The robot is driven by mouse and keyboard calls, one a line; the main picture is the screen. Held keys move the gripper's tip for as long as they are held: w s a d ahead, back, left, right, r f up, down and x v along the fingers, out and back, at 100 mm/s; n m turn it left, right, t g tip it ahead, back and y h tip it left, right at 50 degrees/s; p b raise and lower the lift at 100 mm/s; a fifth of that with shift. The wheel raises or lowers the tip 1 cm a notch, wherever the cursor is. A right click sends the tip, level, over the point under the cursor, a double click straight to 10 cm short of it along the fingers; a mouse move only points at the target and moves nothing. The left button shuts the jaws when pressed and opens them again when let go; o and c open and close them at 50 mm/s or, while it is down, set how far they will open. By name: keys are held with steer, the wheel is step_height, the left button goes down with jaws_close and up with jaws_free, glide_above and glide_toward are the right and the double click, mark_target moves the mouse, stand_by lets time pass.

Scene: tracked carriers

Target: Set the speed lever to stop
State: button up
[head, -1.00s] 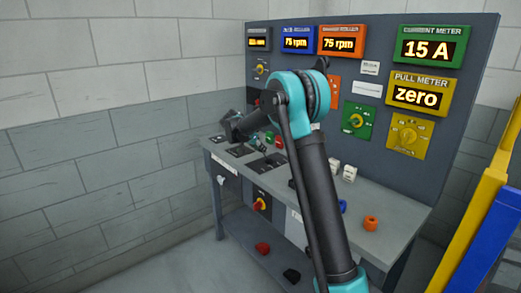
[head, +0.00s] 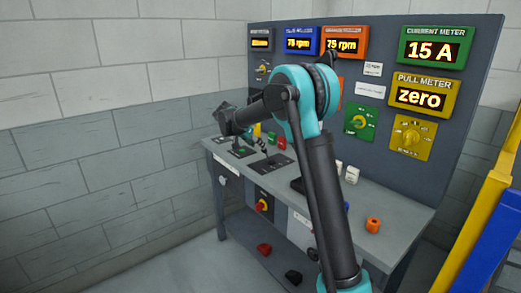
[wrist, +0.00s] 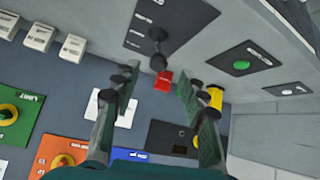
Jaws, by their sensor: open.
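A black lever with a round knob (wrist: 157,36) stands on a dark plate in the bench top in the wrist view. It also shows in the head view (head: 262,144), right of my gripper. Its label is too small to read, so I cannot tell its setting or confirm that it is the speed lever. My gripper (wrist: 160,80) is open. Its two fingers are spread apart with nothing between them, and the lever knob lies beyond the fingertips, apart from them. In the head view my gripper (head: 236,142) is over the left part of the bench and partly hidden.
A dark plate with a green button (wrist: 241,65) lies beside the lever. Red (wrist: 163,80) and yellow (wrist: 215,97) knobs stand near the fingers. White switches (wrist: 74,47) are at left. The upright panel (head: 392,152) carries displays; the pull meter (head: 422,97) reads zero.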

steer(key=v, duration=0.6)
steer(key=s+d+f+n+g+y, duration=0.15)
steer(key=s+d+f, duration=0.25)
steer(key=s+d, duration=0.4)
steer(key=s+d+f+n+g+y, duration=0.15)
steer(key=s+d+f, duration=0.35)
steer(key=s, duration=0.5)
steer(key=s+d+f+n+y, duration=0.1)
steer(key=s+f, duration=0.4)
steer(key=s, duration=0.7)
steer(key=s+d+f+n+y, duration=0.2)
steer(key=s+f, duration=0.4)
steer(key=s, duration=0.7)
steer(key=d+n, duration=0.1)
steer(key=d, duration=0.1)
steer(key=shift+d+f+n+t, duration=0.2)
steer(key=shift+d+n+t, duration=0.1)
steer(key=shift+d+t, duration=0.1)
steer(key=shift+c, duration=1.1)
steer(key=shift+s, duration=0.15)
